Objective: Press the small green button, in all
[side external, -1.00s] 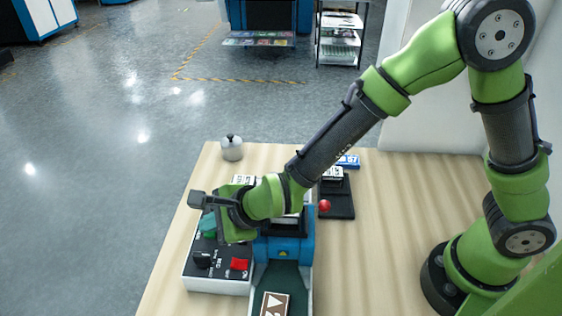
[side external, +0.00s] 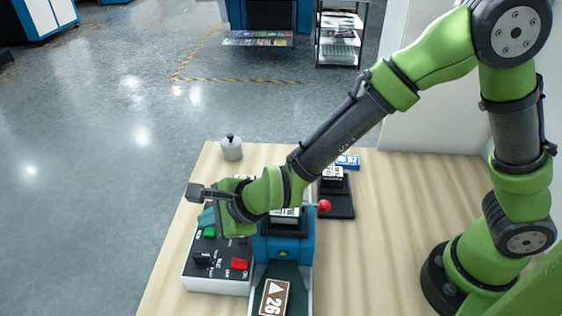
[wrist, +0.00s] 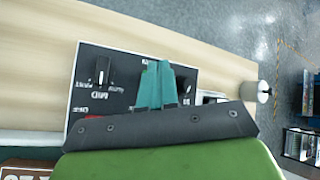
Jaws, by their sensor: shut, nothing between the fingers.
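The small green button (side external: 209,232) sits on the black-topped control box (side external: 217,284), which also carries a red switch (side external: 239,264) and a black knob (side external: 202,258). My gripper (side external: 206,218) is shut and empty, its teal fingers just behind the green button in the side view. The button shows clear of them there; I cannot tell their height above the panel. In the wrist view the shut fingers (wrist: 155,85) lie over the panel (wrist: 125,75), between two black knobs.
A blue machine (side external: 284,249) with a red ball-topped lever (side external: 323,206) stands right of the box. A brown card marked 26 (side external: 273,299) lies on its green strip. A black tray (side external: 336,201) and grey pot (side external: 231,148) stand farther back.

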